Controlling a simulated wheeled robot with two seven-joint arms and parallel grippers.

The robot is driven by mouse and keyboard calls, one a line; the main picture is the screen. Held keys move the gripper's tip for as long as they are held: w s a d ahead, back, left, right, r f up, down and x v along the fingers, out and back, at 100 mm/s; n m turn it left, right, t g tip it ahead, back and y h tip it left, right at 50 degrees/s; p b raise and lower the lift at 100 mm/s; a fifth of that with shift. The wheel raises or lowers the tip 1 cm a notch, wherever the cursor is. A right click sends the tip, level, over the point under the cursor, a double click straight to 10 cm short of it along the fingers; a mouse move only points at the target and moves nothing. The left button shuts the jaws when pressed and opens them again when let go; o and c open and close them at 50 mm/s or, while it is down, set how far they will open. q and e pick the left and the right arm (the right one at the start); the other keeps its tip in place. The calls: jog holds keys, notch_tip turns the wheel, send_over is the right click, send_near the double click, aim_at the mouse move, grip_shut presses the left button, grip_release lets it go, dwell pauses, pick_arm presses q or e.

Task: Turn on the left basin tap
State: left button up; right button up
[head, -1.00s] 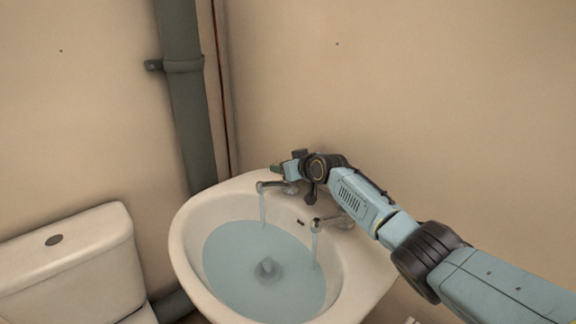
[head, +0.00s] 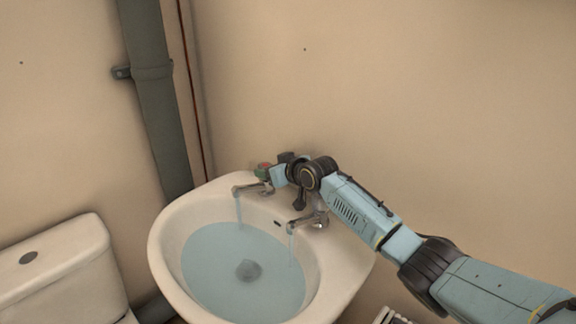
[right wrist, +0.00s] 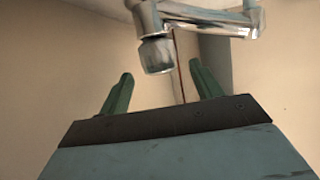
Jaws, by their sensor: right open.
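The left basin tap (head: 252,188) is chrome, at the back of the white basin (head: 165,240), with a thin stream of water falling from its spout. A small red spot (head: 263,167) shows above it by the fingers, perhaps its handle top. My right gripper (head: 268,172) is at this tap, with the handle mostly hidden behind it. My left gripper is out of view.
The right basin tap (head: 308,220) also runs, under my right forearm. Water (head: 225,270) stands in the basin around a dark drain. A toilet cistern (head: 60,265) is at left, and a grey pipe (head: 150,100) runs up the wall behind.

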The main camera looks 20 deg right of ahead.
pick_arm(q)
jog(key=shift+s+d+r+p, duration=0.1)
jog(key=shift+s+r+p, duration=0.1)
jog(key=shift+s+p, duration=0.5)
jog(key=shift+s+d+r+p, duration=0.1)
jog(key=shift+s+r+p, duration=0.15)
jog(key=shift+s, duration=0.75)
pick_arm(e)
jog(key=v, duration=0.7)
jog(key=shift+s, duration=0.15)
